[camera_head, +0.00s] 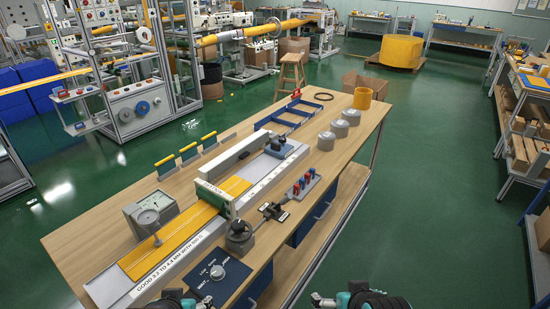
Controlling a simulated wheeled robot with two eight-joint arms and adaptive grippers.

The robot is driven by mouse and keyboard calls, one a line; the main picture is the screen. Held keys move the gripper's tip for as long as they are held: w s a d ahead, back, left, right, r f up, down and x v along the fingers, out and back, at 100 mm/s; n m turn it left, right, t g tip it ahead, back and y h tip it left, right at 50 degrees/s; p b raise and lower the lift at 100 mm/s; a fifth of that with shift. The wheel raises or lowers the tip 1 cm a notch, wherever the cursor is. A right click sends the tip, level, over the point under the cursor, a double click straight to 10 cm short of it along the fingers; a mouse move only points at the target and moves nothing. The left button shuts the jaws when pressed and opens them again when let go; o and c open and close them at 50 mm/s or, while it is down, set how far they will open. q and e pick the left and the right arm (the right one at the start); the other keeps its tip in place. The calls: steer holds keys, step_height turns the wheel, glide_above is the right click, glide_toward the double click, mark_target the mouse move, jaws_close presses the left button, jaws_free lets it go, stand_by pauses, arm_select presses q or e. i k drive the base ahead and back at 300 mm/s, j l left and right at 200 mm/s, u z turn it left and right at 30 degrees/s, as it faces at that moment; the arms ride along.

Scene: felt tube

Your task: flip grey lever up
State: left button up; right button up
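A small grey switch block (303,186) with short red and blue levers stands on the right part of the wooden workbench. A grey lever cannot be made out clearly among them. A black and grey device with a dark handle (272,211) sits just in front of the block. My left gripper (175,301) shows only as a dark and teal piece at the bottom edge, near the bench's front. My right gripper (322,301) is at the bottom edge, right of the bench and well away from the block. Both grippers are largely cut off, so their opening is hidden.
A long white measuring rig with yellow felt (165,247) runs along the bench (85,235).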

mark_target(287, 198)
steer(key=i+l+u, duration=0.1)
steer(key=i+l, duration=0.35)
steer(key=l, duration=0.2)
steer(key=i+l+u, duration=0.15)
steer(key=i+l, duration=0.05)
steer(key=l, duration=0.1)
